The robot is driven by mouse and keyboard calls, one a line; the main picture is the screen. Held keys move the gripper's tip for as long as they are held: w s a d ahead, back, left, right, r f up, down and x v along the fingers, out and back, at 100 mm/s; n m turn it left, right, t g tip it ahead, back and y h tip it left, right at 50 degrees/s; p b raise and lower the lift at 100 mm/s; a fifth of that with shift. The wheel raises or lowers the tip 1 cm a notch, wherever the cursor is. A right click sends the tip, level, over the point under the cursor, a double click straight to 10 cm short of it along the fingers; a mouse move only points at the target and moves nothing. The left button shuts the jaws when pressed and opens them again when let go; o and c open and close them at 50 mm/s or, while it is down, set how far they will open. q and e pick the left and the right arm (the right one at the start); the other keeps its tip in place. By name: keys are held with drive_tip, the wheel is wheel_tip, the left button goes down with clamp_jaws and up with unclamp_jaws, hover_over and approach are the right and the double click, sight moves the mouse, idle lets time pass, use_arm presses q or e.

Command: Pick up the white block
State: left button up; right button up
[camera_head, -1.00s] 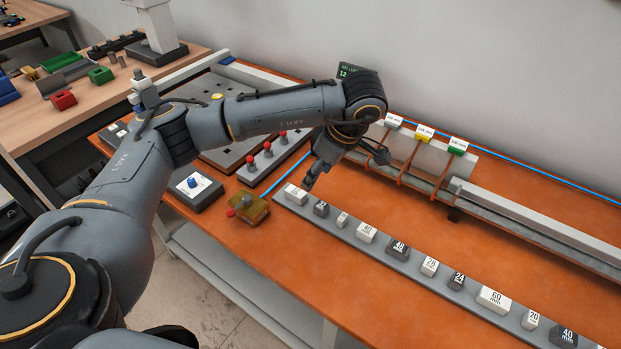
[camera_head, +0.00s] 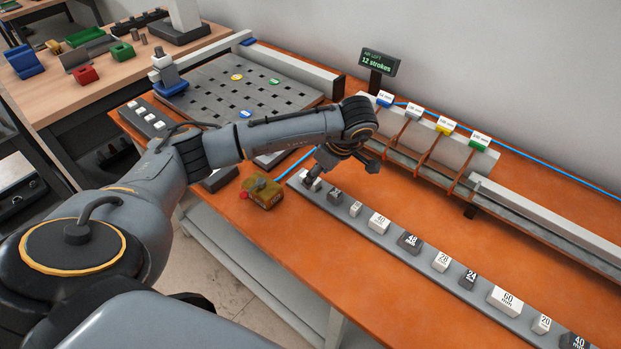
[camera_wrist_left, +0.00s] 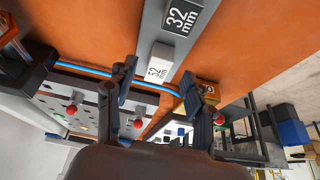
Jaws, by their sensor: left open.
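A white block (camera_head: 311,183) sits at the far left end of a grey strip (camera_head: 440,284); my left gripper partly covers it in the head view. In the left wrist view this white block (camera_wrist_left: 159,63) has dark lettering and lies just beyond the fingertips, between their lines. My left gripper (camera_head: 338,165) is open and empty, above the strip's left end. Its two fingers show spread apart in the left wrist view (camera_wrist_left: 157,80). A dark block marked 32 mm (camera_wrist_left: 183,15) lies beside the white one. My right gripper is out of view.
Several white and dark blocks, such as the white 60 mm one (camera_head: 505,300), line the strip. A brass-coloured box with a red knob (camera_head: 263,193) stands left of it. A labelled rack (camera_head: 430,148) and display (camera_head: 380,63) stand behind. Orange tabletop between strip and rack is clear.

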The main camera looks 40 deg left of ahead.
use_arm(q)
drive_tip(key=shift+x, duration=1.2)
drive_tip(key=shift+a+f, duration=0.2)
clamp_jaws()
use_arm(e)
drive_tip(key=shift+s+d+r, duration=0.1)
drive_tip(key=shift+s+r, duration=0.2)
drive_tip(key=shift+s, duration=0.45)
use_arm(q)
drive_tip(key=shift+r, duration=0.1)
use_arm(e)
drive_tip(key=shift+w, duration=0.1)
